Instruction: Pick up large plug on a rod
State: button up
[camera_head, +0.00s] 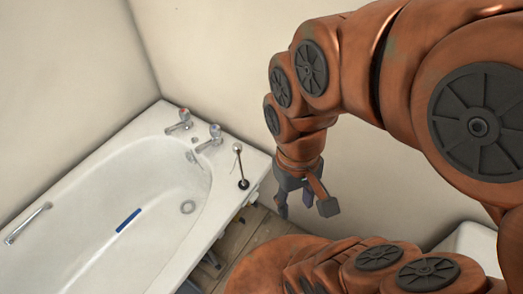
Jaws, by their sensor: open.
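The large plug on a rod (243,184) stands upright on the bath's rim at its right corner. It has a dark round base and a thin rod with a pale knob on top. My gripper (304,208) hangs to the right of the plug, apart from it, beyond the bath's edge. Its fingers point down and are spread, with nothing seen between them. The height of the gripper above the rim is hard to judge from this one view.
The white bath (262,166) fills the left side. Two taps (210,138) stand on its rim left of the plug. Pale walls close in behind. Wooden floor (237,235) shows below.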

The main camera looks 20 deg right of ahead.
aim_at(244, 184)
jog(key=z, duration=1.95)
jog(key=k, duration=1.1)
jog(key=u, duration=2)
